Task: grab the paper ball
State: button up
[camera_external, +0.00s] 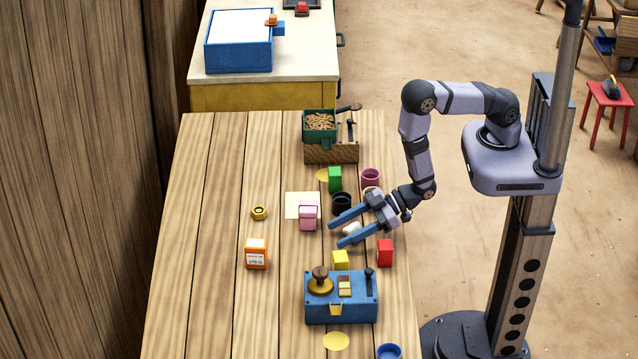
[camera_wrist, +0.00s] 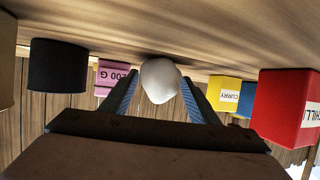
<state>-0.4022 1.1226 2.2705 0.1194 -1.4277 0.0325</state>
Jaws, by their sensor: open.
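The paper ball (camera_wrist: 160,80) is a white, roundish lump resting on the table. In the wrist view it sits between the two blue fingers of my gripper (camera_wrist: 157,95), with a gap visible beside it. In the external view the paper ball (camera_external: 351,229) shows small and white between the fingers of my gripper (camera_external: 338,232). My gripper is open, low over the table, its fingers pointing left. I cannot tell whether either finger touches the ball.
A black cup (camera_external: 341,203) and a pink block (camera_external: 308,216) stand close to the fingers. A yellow block (camera_external: 341,259) and a red block (camera_external: 384,252) are on the near side. A blue box (camera_external: 341,300) stands further forward. The table's left side is mostly clear.

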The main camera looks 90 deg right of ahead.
jog(key=shift+w+a+f, duration=0.15)
jog(key=shift+w+f, duration=0.1)
jog(key=shift+w, duration=0.25)
jog(key=c, duration=1)
jog(key=shift+c, duration=0.2)
jog(key=shift+r, duration=0.15)
notch_tip(320, 180, up, 10)
jog(key=b, duration=0.1)
